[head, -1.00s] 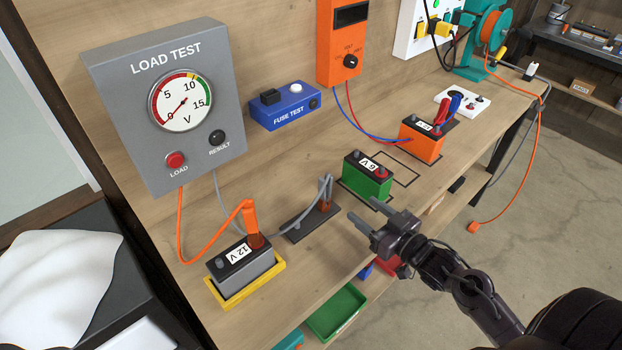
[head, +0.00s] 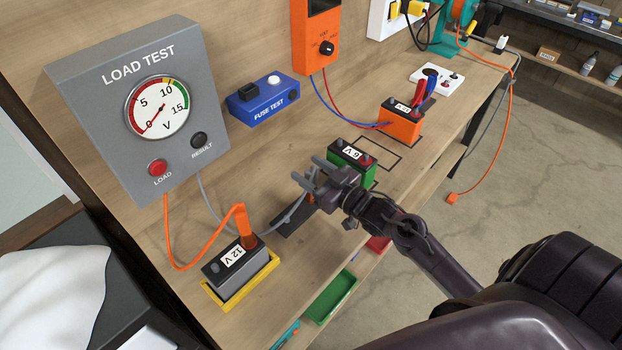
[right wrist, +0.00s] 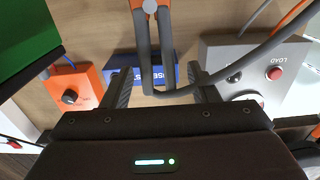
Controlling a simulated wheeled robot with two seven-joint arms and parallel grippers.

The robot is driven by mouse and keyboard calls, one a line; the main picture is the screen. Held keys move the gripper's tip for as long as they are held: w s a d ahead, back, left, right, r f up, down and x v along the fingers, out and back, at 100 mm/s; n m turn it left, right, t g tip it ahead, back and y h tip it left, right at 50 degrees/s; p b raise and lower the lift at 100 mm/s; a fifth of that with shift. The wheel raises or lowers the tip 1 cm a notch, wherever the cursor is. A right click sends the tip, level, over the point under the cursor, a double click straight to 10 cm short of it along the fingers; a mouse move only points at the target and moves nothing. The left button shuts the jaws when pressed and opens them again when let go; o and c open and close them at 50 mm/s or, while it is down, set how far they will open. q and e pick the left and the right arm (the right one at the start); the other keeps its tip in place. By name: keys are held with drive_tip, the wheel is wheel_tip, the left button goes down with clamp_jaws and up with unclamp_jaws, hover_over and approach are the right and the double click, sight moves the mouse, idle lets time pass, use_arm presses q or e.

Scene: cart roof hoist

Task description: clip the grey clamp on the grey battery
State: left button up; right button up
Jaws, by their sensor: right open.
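The grey battery (head: 226,286), marked 12 V, sits in a yellow tray (head: 267,277) at the front of the bench in the head view. An orange clamp (head: 246,238) stands on one of its posts. The grey clamp is largely hidden behind my right gripper (head: 305,169) in the head view. In the right wrist view the grey clamp (right wrist: 143,48) shows two long handles reaching between the open fingers of my right gripper (right wrist: 158,72). The fingers stand apart on either side, with gaps to the handles. My left gripper is not in view.
A grey load tester (head: 110,120) stands left, with grey and orange cables. The grey cable crosses one finger in the right wrist view. A green battery (head: 345,160) is close behind my right gripper. An orange battery (head: 400,127) and blue fuse tester (head: 262,103) stand farther back.

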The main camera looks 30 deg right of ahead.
drive_tip(key=c, duration=1)
drive_tip(key=shift+c, duration=0.3)
drive_tip(key=shift+r, duration=0.1)
